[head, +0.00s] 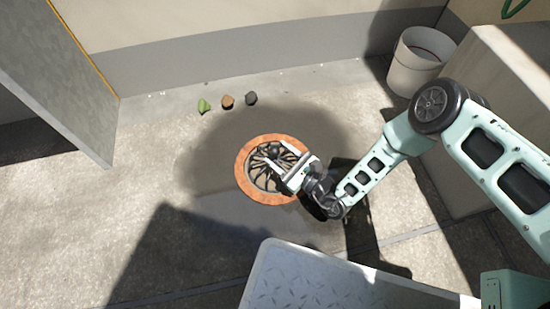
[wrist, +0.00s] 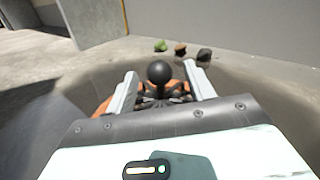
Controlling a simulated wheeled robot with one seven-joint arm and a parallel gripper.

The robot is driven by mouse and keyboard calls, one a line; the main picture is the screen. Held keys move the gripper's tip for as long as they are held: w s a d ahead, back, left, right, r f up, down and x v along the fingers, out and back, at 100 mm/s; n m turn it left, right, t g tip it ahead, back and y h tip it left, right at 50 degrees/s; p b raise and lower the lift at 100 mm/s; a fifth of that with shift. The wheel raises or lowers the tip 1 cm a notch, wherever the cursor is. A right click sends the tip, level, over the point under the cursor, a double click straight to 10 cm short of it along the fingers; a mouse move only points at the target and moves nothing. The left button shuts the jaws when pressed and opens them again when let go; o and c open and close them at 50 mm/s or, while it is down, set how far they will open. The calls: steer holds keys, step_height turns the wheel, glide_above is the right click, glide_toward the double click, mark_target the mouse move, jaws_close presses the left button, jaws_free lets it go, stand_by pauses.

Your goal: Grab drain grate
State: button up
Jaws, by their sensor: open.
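The drain grate (head: 262,178) is a dark round grate of curved bars inside an orange-brown ring (head: 243,172) set in a dark damp patch of floor. My gripper (head: 278,163) reaches over it from the right and covers part of its right side. In the wrist view my gripper (wrist: 161,82) is open, with a finger on each side of a black ball-shaped knob (wrist: 159,72) standing up from the grate. I cannot tell whether either finger touches the knob. The grate's bars (wrist: 178,98) show only partly behind my gripper.
Green (head: 204,106), brown (head: 227,101) and dark grey (head: 251,98) lumps lie beyond the grate near the wall. A white bucket (head: 415,66) stands at upper right beside a beige block (head: 490,110). A grey panel (head: 60,75) stands at left. The floor left of the grate is clear.

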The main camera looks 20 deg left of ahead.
jaws_close()
steer(key=shift+r, duration=0.1)
